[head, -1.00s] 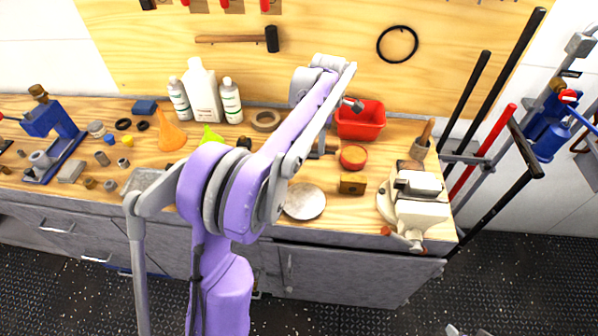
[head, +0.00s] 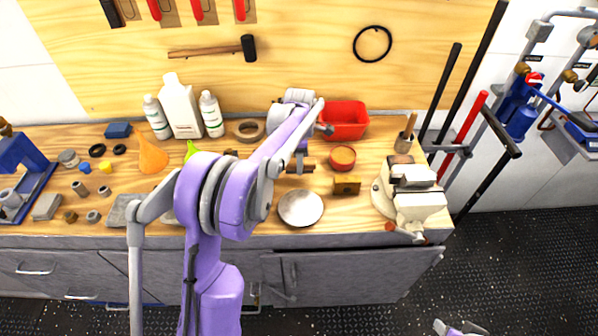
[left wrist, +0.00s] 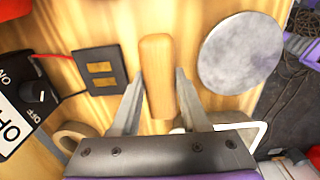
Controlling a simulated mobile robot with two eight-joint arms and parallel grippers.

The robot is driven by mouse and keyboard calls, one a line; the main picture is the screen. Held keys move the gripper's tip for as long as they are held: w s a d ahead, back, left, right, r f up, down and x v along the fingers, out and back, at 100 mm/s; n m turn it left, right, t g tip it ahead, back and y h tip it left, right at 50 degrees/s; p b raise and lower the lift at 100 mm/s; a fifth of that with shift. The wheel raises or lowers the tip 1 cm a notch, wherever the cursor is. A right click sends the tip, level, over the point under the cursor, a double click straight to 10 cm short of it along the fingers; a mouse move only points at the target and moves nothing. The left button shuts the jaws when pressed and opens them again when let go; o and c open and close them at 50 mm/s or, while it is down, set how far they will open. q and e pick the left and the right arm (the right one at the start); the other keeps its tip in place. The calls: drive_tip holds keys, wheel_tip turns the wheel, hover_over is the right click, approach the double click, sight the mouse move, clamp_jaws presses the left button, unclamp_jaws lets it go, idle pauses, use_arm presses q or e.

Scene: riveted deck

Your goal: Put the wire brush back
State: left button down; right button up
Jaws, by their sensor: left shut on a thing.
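The wire brush shows in the left wrist view as a light wooden handle (left wrist: 156,75) between the two fingers. My left gripper (left wrist: 158,95) is shut on this handle. Its bristles cannot be made out. In the head view my left gripper (head: 301,166) is over the middle of the workbench, behind the round grey disc (head: 300,208) and left of the orange-topped round tin (head: 343,157). A small brown part of the brush shows there; my arm hides much of that spot. Only a small piece of my right arm shows at the bottom right edge.
A red bin (head: 344,121) stands behind the gripper. A small brown block (head: 346,187), a pot with a wooden handle in it (head: 404,143) and a cream vise (head: 412,195) are to the right. White bottles (head: 180,106) stand at the back left.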

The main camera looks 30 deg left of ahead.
use_arm(q)
drive_tip(key=shift+f, duration=2)
drive_tip(key=shift+f, duration=0.1)
drive_tip(key=shift+c, duration=2.1)
unclamp_jaws()
